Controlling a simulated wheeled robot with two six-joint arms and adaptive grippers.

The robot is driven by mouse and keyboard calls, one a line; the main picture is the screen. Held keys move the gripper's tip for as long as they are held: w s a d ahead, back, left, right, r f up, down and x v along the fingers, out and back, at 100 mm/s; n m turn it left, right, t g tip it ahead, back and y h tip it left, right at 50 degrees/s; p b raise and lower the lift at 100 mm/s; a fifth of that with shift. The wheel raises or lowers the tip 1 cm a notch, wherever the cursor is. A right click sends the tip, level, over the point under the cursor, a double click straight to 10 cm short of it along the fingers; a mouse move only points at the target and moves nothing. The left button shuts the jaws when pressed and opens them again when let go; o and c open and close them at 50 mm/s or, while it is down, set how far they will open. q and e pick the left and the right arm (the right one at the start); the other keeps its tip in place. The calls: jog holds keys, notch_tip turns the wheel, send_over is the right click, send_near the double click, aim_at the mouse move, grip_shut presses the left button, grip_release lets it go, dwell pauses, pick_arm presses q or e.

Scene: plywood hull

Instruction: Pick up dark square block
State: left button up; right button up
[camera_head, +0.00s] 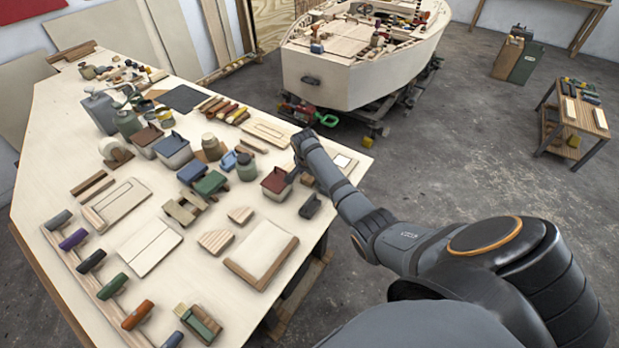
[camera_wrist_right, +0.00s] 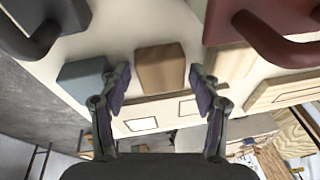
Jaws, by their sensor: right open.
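My right gripper (camera_wrist_right: 160,85) is open, with its two fingers apart in the right wrist view. A dark blue-grey square block (camera_wrist_right: 82,80) sits on the pale table just outside the left fingertip. A brown wooden block (camera_wrist_right: 160,68) shows between and beyond the fingertips. Nothing is held. In the head view my right gripper (camera_head: 300,143) is over the table's right edge, and my arm hides much of what lies beneath it. My left gripper is not in view.
A dark handled object (camera_head: 310,205) and a red box (camera_head: 279,182) stand close to my right arm. The workbench (camera_head: 215,285) is crowded with several blocks, boxes and tools. A pale boat hull (camera_head: 340,78) stands behind.

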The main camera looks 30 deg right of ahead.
jog(key=shift+w, duration=0.1)
jog(key=c, duration=0.9)
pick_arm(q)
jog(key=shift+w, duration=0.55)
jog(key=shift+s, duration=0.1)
